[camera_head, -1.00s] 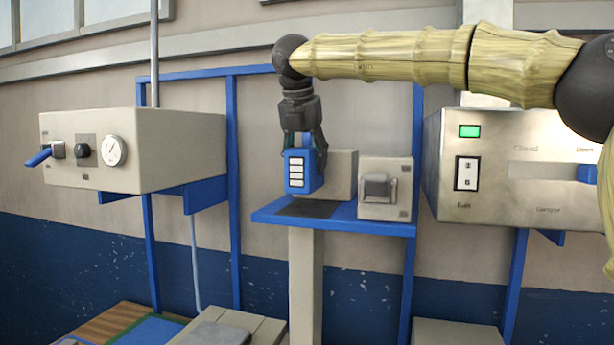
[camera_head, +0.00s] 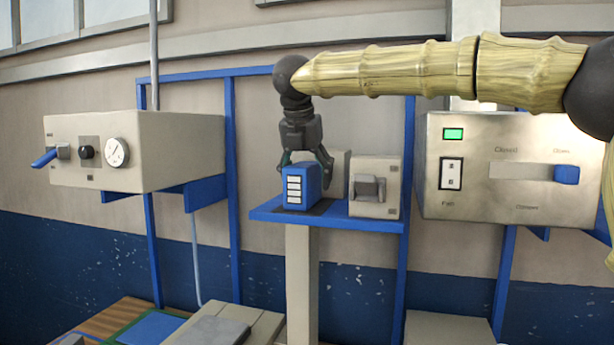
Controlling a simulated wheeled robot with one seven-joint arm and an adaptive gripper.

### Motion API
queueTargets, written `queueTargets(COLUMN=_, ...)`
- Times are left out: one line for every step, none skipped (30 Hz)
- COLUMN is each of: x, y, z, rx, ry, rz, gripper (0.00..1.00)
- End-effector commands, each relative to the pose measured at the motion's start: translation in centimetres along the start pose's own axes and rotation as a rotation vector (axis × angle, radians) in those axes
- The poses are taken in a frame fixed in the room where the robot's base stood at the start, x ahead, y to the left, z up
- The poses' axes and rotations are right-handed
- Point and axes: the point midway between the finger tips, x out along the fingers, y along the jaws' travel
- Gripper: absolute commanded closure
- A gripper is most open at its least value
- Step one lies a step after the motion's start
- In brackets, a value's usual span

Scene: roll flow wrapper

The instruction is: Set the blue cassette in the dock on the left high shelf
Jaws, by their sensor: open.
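The blue cassette (camera_head: 300,188) with a white labelled face stands upright on the blue high shelf (camera_head: 332,220), at its left part. It appears to rest on the dark dock area, now mostly hidden beneath it. My gripper (camera_head: 308,168) comes down from above. Its fingers are open around the upper part of the cassette, one on each side. Whether the fingers touch the cassette cannot be told.
A grey box with a square latch (camera_head: 374,188) stands on the shelf right of the cassette, with a pale block (camera_head: 336,164) behind. A panel box with a blue lever (camera_head: 135,150) is at left. A metal panel with a green light (camera_head: 500,168) is at right.

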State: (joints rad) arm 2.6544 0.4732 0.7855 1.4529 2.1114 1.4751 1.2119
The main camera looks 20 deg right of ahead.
Motion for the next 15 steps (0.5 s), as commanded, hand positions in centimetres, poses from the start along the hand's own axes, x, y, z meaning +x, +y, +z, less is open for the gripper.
queueTargets(x=0.1, y=0.0, z=0.0, rx=0.000, ry=0.000, rz=-0.001, gripper=0.29)
queueTargets(x=0.0, y=0.0, z=0.0, rx=0.000, ry=0.000, rz=-0.001, gripper=0.29)
queueTargets(x=0.0, y=0.0, z=0.0, rx=0.000, ry=0.000, rz=-0.001, gripper=0.29)
queueTargets(x=0.0, y=0.0, z=0.0, rx=0.000, ry=0.000, rz=0.000, gripper=0.29)
queueTargets(x=-0.1, y=0.0, z=0.0, rx=0.000, ry=0.000, rz=0.000, gripper=0.29)
queueTargets(x=-0.3, y=0.0, z=0.0, rx=0.000, ry=-0.001, rz=0.000, gripper=0.29)
queueTargets(x=-0.5, y=0.0, z=0.0, rx=0.001, ry=-0.001, rz=0.000, gripper=0.29)
queueTargets(x=-0.7, y=0.0, z=-0.1, rx=0.001, ry=-0.001, rz=0.000, gripper=0.29)
queueTargets(x=-1.1, y=0.1, z=-0.1, rx=0.001, ry=-0.002, rz=0.000, gripper=0.29)
queueTargets(x=-1.4, y=0.1, z=-0.1, rx=0.001, ry=-0.002, rz=0.001, gripper=0.29)
queueTargets(x=-1.9, y=0.1, z=-0.1, rx=0.002, ry=-0.003, rz=0.001, gripper=0.29)
queueTargets(x=-2.5, y=0.1, z=-0.2, rx=0.001, ry=-0.004, rz=0.001, gripper=0.29)
queueTargets(x=-3.0, y=0.1, z=-0.1, rx=0.000, ry=-0.005, rz=0.002, gripper=0.29)
queueTargets(x=-3.6, y=0.1, z=-0.1, rx=0.001, ry=-0.004, rz=0.002, gripper=0.29)
queueTargets(x=-4.3, y=0.1, z=-0.2, rx=0.002, ry=-0.003, rz=0.002, gripper=0.29)
